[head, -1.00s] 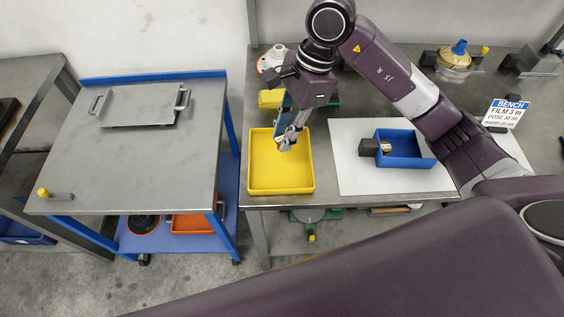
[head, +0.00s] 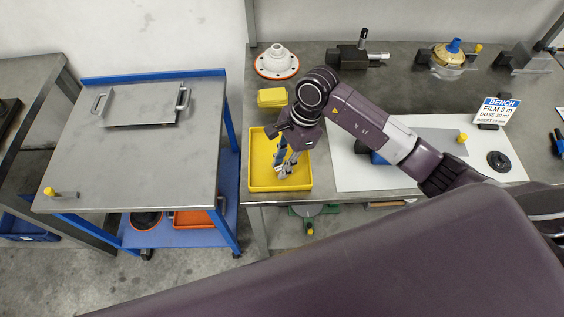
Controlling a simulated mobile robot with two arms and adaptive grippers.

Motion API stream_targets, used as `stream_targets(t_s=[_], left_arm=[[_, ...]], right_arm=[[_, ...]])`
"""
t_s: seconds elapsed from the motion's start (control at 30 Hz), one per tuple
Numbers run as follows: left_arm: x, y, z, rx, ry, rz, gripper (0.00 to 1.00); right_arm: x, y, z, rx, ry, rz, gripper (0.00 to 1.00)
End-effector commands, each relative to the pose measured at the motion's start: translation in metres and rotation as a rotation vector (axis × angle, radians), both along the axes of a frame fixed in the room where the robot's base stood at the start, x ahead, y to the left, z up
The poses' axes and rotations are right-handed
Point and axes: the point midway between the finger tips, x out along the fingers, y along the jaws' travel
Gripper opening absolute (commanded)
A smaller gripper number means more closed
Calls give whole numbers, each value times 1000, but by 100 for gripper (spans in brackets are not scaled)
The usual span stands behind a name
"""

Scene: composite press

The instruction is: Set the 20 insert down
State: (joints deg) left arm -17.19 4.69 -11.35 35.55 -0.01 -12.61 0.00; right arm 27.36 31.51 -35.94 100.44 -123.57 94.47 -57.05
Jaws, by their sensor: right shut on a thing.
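My right gripper (head: 285,170) is over the right part of the yellow tray (head: 255,187), fingers pointing down. It is shut on a small grey piece at its fingertips, which I take to be the 20 insert; its number cannot be read. I cannot tell whether the piece touches the tray floor. The bare floor of the tray shows to the left of the fingers. My left gripper is not in view.
A yellow box (head: 272,97) and a white flanged part (head: 277,62) stand behind the tray. A steel-topped cart (head: 130,160) is to the left.

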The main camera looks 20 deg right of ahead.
Motion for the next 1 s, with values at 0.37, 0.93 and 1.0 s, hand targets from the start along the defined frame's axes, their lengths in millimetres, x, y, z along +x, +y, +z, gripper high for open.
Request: stream_targets(t_s=[0.37, 0.93, 1.0], left_arm=[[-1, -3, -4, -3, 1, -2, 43], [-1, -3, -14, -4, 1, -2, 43], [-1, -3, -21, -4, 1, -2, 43]], right_arm=[[0, 0, -3, 0, 1, 0, 34], [3, -10, 24, -3, -7, 1, 37], [4, -14, 39, -2, -9, 0, 37]])
